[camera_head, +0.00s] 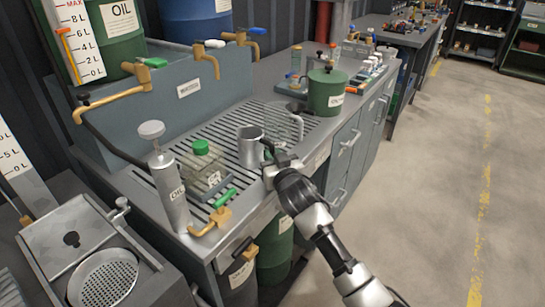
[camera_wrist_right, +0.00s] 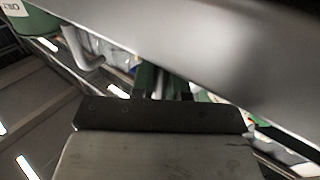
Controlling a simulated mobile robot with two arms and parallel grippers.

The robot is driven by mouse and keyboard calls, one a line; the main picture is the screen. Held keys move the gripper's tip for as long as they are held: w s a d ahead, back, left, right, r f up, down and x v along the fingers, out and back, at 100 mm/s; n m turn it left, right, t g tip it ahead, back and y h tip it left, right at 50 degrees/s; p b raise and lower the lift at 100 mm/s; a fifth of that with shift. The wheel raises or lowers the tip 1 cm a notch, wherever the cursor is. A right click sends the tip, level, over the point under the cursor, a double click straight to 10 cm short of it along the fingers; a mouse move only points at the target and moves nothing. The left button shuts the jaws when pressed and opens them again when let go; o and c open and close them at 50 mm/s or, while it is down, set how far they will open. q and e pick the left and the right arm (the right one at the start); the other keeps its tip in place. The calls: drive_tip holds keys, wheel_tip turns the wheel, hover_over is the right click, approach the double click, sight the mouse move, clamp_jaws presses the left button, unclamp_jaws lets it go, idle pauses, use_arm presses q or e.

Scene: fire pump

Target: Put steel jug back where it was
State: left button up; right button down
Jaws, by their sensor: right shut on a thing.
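The steel jug (camera_head: 250,147) is a small silver cylinder with a dark handle on its right side. It is upright over the slotted drain grate (camera_head: 240,112) of the workbench; I cannot tell whether its base touches the grate. My right gripper (camera_head: 270,160) comes in from the lower right and is shut on the jug at its handle side. The fingertips are partly hidden. In the right wrist view a large blurred grey surface crosses the top, and I cannot tell for sure what it is. My left gripper is not in view.
A clear jug (camera_head: 296,122) stands just behind the steel jug. A green-capped clear container (camera_head: 204,168) and a steel oil pump (camera_head: 170,192) stand to the left. A green can (camera_head: 327,92) is at the back right. Brass taps (camera_head: 208,60) overhang the grate. The right floor is clear.

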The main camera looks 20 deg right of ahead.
drive_tip(key=c, duration=1.1)
unclamp_jaws()
drive_tip(key=shift+f, duration=0.1)
drive_tip(key=shift+s, duration=0.15)
drive_tip(key=s, duration=0.7)
drive_tip(key=s+d, duration=0.1)
drive_tip(key=s, duration=0.3)
drive_tip(key=shift+s, duration=0.35)
